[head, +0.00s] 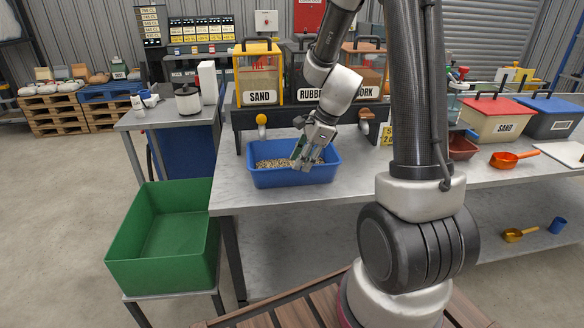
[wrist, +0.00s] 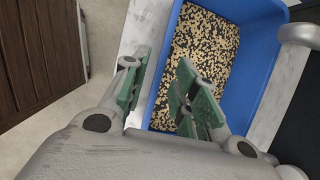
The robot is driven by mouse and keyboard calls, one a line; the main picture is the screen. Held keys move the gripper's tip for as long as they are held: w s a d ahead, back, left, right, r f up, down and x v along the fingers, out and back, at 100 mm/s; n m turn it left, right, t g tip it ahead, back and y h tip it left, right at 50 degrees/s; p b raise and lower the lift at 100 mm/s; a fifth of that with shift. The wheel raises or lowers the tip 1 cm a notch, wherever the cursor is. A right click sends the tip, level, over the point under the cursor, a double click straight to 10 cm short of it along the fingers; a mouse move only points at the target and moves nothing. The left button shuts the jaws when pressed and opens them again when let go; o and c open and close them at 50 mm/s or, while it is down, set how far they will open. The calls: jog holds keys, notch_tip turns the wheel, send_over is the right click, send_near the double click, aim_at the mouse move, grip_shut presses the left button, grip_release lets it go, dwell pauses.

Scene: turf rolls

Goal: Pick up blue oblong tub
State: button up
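The blue oblong tub (head: 290,178) stands on the grey bench and holds pale and dark granules. In the wrist view the tub (wrist: 262,92) fills the upper middle, with one long wall running between my fingers. My gripper (head: 303,158) is at the tub's front right in the head view, pointing down. It also shows in the wrist view (wrist: 160,75), open, with green-padded fingers apart. One finger is outside the wall over the bench, the other over the granules. I cannot tell whether either finger touches the wall. The gripper hides part of the tub's right side.
A green bin (head: 160,262) stands on a low stand left of the bench (head: 245,206). Hoppers labelled sand (head: 262,97) and rubber (head: 311,95) stand behind the tub. An orange scoop (head: 506,159) lies at the right. The bench left of the tub is clear.

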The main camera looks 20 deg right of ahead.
aim_at(295, 177)
jog(key=x, duration=0.6)
jog(key=shift+w+d, duration=0.1)
jog(key=shift+w, duration=0.05)
jog(key=shift+r, duration=0.1)
grip_shut()
